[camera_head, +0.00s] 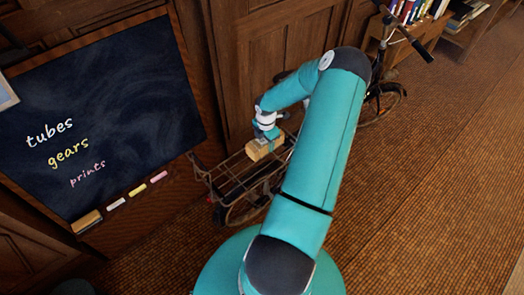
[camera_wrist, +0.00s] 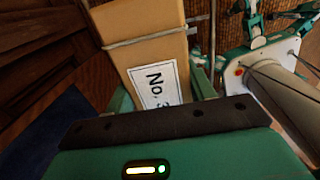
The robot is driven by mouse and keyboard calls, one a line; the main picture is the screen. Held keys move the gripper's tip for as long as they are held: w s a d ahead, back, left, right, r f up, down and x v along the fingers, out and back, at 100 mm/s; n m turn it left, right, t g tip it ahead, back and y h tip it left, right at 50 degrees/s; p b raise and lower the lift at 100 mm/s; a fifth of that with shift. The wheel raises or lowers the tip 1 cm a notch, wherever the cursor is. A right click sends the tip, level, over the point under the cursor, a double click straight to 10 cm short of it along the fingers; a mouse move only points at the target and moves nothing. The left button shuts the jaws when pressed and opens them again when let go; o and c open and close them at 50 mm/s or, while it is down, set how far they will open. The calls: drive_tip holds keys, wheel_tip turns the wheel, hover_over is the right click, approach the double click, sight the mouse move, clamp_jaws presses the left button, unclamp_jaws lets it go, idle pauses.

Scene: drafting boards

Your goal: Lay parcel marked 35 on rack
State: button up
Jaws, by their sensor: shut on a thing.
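The parcel (camera_head: 262,148) is a tan box with a thin band around it. In the wrist view, the parcel (camera_wrist: 146,45) carries a white label starting "No. 3"; the rest is hidden by the gripper body. My gripper (camera_head: 268,131) is shut on it, one finger on each side. The rack (camera_head: 228,181) is a dark metal frame on the bicycle, beside the blackboard. The parcel is over the rack's back part in the head view; I cannot tell whether it touches the bars.
The bicycle (camera_head: 385,96) stands along the wood-panelled wall, its middle hidden behind my arm. A blackboard (camera_head: 130,110) with chalk words and a ledge of chalks is at left. A bookshelf (camera_head: 425,28) is at top right. The brown floor (camera_head: 430,190) at right is clear.

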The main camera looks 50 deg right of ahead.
sight(266, 149)
drive_tip(key=shift+s+f, duration=0.15)
drive_tip(key=shift+f, duration=2.35)
drive_tip(key=shift+f, duration=0.1)
drive_tip(key=o, duration=1.4)
wheel_tip(266, 149, up, 12)
drive_tip(key=shift+r, duration=0.1)
